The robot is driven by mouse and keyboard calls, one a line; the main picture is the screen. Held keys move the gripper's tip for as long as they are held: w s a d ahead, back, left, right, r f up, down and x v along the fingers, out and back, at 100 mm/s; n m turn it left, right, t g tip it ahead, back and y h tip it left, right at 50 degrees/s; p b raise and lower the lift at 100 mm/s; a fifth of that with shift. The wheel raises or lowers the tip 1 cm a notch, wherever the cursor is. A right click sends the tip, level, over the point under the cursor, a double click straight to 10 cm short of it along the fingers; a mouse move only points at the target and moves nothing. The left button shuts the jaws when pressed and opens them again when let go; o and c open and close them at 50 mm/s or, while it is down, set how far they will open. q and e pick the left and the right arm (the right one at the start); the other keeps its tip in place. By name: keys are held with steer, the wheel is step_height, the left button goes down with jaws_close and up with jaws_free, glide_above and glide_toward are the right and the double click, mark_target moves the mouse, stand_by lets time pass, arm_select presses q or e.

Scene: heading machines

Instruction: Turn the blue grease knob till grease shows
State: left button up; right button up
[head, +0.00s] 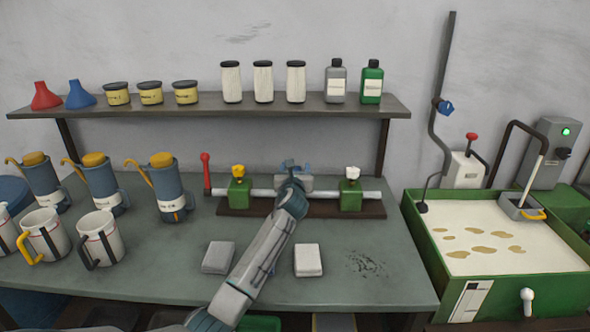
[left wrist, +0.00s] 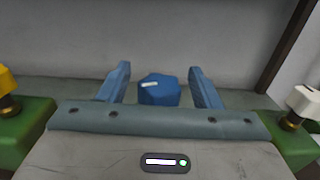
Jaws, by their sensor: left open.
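My left gripper (head: 295,166) is at the middle of the manifold on the bench, its arm reaching in from the front. In the left wrist view its two blue fingers (left wrist: 159,88) stand open, one on each side of the blue grease knob (left wrist: 159,91). The knob is faceted with a small white mark on top, and a gap shows on both sides of it. In the head view my gripper and arm mostly hide the knob and its block. I see no grease near the knob, but the area below it is hidden. My right gripper is not in view.
On the manifold, a yellow knob (head: 238,171) is left of my gripper and a white knob (head: 352,172) right. A red lever (head: 206,172) stands at the left end. A shelf (head: 210,107) with bottles and jars overhangs behind. A green tank (head: 500,284) is at right.

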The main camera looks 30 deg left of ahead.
arm_select(q)
steer(key=c, duration=0.8)
steer(key=shift+c, duration=0.8)
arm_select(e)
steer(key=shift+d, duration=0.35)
arm_select(q)
steer(key=shift+f, duration=0.1)
steer(key=shift+n+y, duration=0.3)
steer(key=shift+y, duration=0.1)
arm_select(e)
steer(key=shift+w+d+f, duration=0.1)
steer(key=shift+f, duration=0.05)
